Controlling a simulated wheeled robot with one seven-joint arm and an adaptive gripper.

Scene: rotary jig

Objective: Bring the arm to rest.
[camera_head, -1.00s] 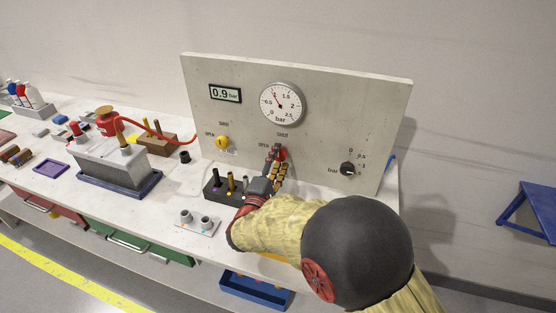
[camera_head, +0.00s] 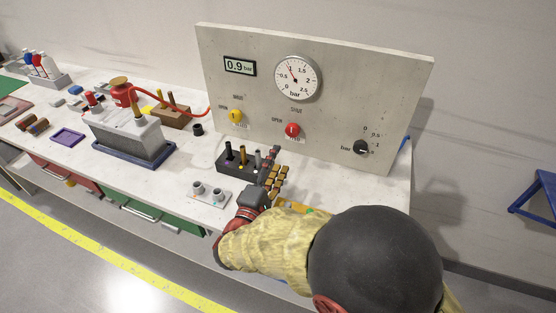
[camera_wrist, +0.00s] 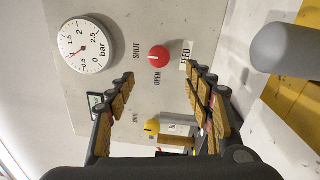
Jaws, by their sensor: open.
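My gripper (camera_head: 277,168) is open and empty, in front of the upright grey panel (camera_head: 340,95) and just right of the black peg block (camera_head: 226,163). In the wrist view my gripper (camera_wrist: 163,80) has its two padded fingers spread wide. The red FEED knob (camera_head: 292,130) is on the panel above the fingers, apart from them. In the wrist view the red knob (camera_wrist: 158,56) shows between the fingertips, with nothing gripping it. The yellow knob (camera_head: 236,116) sits to its left on the panel. My arm hides part of the bench front.
The panel carries a round gauge (camera_head: 298,78), a 0.9 bar display (camera_head: 240,66) and a black dial (camera_head: 361,147). A plate with two grey cylinders (camera_head: 210,194) lies near the bench edge. A grey box (camera_head: 132,139) with a red hose stands left.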

